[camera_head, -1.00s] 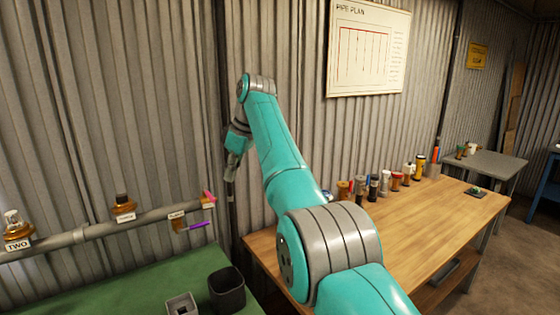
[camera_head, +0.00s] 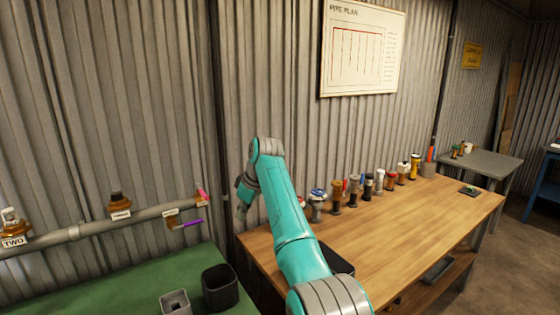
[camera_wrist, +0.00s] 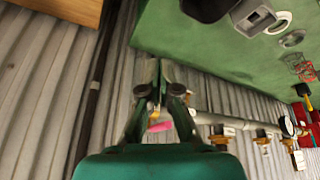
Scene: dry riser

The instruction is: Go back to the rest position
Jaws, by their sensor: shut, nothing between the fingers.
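My gripper (camera_wrist: 160,75) shows in the wrist view with its two dark fingers together and nothing between them. In the head view my gripper (camera_head: 243,208) hangs at the end of the teal arm, near the corrugated wall and the left end of the wooden table. Its fingertips are small there. It is apart from the pipe (camera_head: 130,219) on the left, which carries brass fittings and a pink and purple piece at its right end (camera_head: 197,200).
The wooden table (camera_head: 400,220) holds a row of fittings and bottles along the wall. The green bench (camera_head: 110,280) at lower left bears a dark bin (camera_head: 220,288) and a grey square block (camera_head: 175,303). A chart (camera_head: 362,50) hangs on the wall.

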